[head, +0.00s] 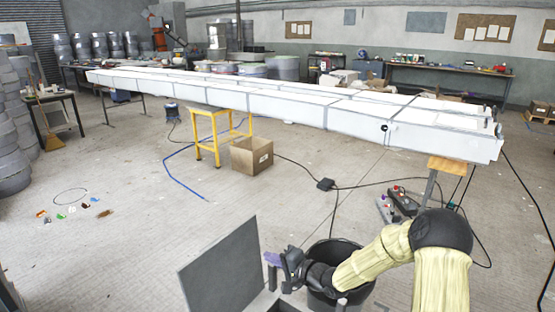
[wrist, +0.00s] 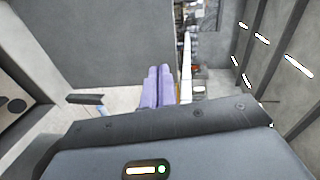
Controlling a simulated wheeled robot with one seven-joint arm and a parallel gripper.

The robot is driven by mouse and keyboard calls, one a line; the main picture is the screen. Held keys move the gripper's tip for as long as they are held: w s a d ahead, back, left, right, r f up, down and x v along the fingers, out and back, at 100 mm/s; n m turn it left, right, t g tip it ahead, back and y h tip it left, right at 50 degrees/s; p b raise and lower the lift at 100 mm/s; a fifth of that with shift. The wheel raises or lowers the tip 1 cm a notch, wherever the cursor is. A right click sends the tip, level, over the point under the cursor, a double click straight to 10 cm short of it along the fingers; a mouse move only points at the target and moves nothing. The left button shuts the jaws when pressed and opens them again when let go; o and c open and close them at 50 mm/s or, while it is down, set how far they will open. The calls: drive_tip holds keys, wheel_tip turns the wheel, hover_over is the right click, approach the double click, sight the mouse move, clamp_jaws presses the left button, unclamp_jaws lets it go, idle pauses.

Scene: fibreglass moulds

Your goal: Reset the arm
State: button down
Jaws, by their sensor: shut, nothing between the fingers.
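My arm reaches in from the lower right of the head view, with yellowish sleeve-like links and a dark joint. My gripper (head: 272,259) is at its left end, near the bottom middle, beside a grey upright panel (head: 222,268). In the wrist view its two purple fingers (wrist: 156,86) lie side by side, shut, with nothing between them. The grey panel (wrist: 110,40) fills the upper left of the wrist view, beyond the fingers.
A black bucket (head: 350,292) stands on the floor behind my forearm. A long white mould (head: 300,107) on supports crosses the room. A yellow stool (head: 207,140), a cardboard box (head: 252,157) and cables (head: 300,168) are on the floor. The left floor is mostly open, with small scattered items (head: 72,210).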

drive_tip(key=s+d+n+g+h, duration=0.3)
drive_tip(key=s+d+n+h, duration=0.2)
drive_tip(key=s+d+h, duration=0.6)
drive_tip(key=s+d+r+n+g+h, duration=0.1)
drive_tip(key=s+d+r+g, duration=0.15)
drive_tip(key=s, duration=0.65)
drive_tip(key=s+d+r+n+g+h, duration=0.1)
drive_tip(key=s+d, duration=0.3)
drive_tip(key=s, duration=0.4)
wheel_tip(320, 180, up, 17)
drive_tip(key=p, duration=1.6)
drive_tip(key=shift+a+f, duration=0.15)
drive_tip(key=shift+g, duration=0.25)
